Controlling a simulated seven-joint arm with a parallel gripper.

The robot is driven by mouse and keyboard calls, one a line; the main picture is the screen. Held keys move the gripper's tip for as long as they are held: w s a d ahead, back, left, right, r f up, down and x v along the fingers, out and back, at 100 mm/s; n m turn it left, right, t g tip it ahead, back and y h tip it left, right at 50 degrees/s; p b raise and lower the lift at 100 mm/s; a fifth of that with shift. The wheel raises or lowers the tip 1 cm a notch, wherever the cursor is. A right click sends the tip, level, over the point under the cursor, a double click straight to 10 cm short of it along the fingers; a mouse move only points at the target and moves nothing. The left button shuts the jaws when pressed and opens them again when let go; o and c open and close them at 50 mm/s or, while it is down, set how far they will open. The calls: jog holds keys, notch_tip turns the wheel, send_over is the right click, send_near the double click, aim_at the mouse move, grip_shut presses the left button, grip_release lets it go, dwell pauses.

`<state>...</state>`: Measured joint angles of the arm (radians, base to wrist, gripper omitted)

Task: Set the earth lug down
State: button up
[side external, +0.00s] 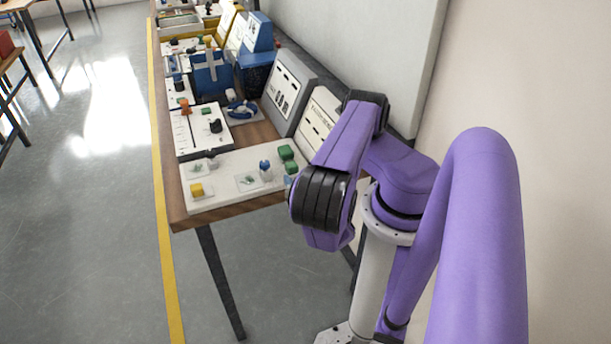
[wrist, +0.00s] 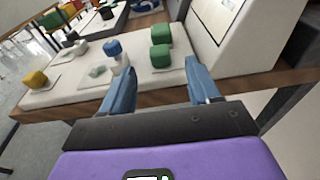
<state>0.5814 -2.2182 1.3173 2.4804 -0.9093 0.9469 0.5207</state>
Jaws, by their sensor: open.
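No piece is labelled, so I cannot tell for sure which is the earth lug. On the white board (side external: 222,196) lie a small pale green piece (wrist: 97,71), two green blocks (wrist: 160,55) (wrist: 161,34), a blue-topped piece (wrist: 114,50) and a yellow cube (wrist: 37,80). The pale green piece rests on a clear square, left of my fingers. My gripper (wrist: 158,68) is open, with nothing held between its blue fingers. The nearer green block shows beyond the gap between the fingertips. In the side view my arm hides most of the gripper.
Further boards with parts (side external: 197,130) fill the bench behind. The wooden bench edge (side external: 228,209) runs along the near side. The board's front strip is mostly bare.

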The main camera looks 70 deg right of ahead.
jog(key=s+a+r+m+g+y, duration=0.3)
jog(key=s+a+r+m+g, duration=0.2)
jog(key=m+g, duration=0.4)
jog(key=shift+s+a+r+m+y, duration=0.2)
jog(key=shift+a+r+m+y, duration=0.35)
jog(key=shift+a, duration=0.7)
jog(key=a+r+m+y, duration=0.1)
jog(key=r+y, duration=0.1)
jog(key=r, duration=0.1)
jog(key=s+a+r+m+g+y, duration=0.1)
jog(key=a+r+y, duration=0.1)
jog(key=r+y, duration=0.1)
jog(key=s+a+r+m+g+y, duration=0.1)
jog(key=r+m+y, duration=0.1)
jog(key=r+y, duration=0.1)
jog(key=shift+a+r, duration=0.3)
jog(key=shift+r, duration=0.4)
